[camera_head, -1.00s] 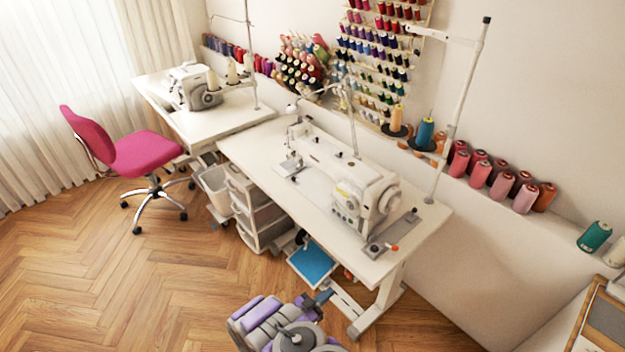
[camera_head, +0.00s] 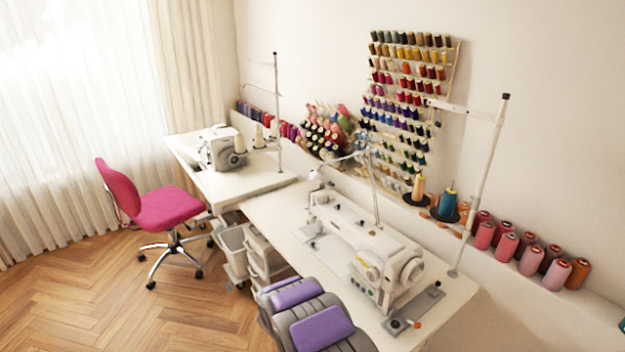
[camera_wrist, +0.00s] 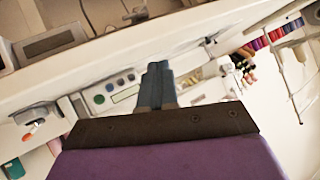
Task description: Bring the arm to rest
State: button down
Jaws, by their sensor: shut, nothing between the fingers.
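My gripper (camera_wrist: 157,85) shows in the wrist view as two blue-grey fingers pressed together, with nothing between them. They point away from a dark bracket and a purple part of my arm. My arm's grey and purple links (camera_head: 312,318) rise at the bottom middle of the head view, in front of the white sewing table (camera_head: 265,212). The fingers cannot be made out in the head view. Behind the fingers in the wrist view is a pale machine panel with round buttons and a small display (camera_wrist: 124,94). I cannot tell the gap between them.
A white sewing machine (camera_head: 385,262) stands on the near table, just right of my arm. A thread stand (camera_head: 485,180) rises behind it. Thread cones (camera_head: 530,260) line the wall ledge. A pink chair (camera_head: 160,208) stands left. Wooden floor (camera_head: 90,300) at lower left is clear.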

jog(key=s+a+r+n+g+y, duration=0.1)
jog(key=s+r+n+g+y, duration=0.15)
jog(key=s+r, duration=0.45)
jog(key=s+r+n+g+y, duration=0.15)
jog(key=r+y, duration=0.25)
jog(key=r, duration=0.7)
jog(key=s+d+r+n+g+h, duration=0.1)
jog(key=s+d+r+g, duration=0.2)
jog(key=s, duration=1.2)
jog(key=s+d+r+n+g, duration=0.1)
jog(key=s+d, duration=0.6)
jog(key=s, duration=0.9)
jog(key=s+d+r+n+g+h, duration=0.1)
jog(key=s+d+r+g, duration=0.3)
jog(key=s, duration=1.1)
notch_tip(320, 180, up, 2)
jog(key=shift+s+d+n+g+h, duration=0.35)
jog(key=shift+d+n, duration=0.15)
jog(key=shift+d, duration=0.55)
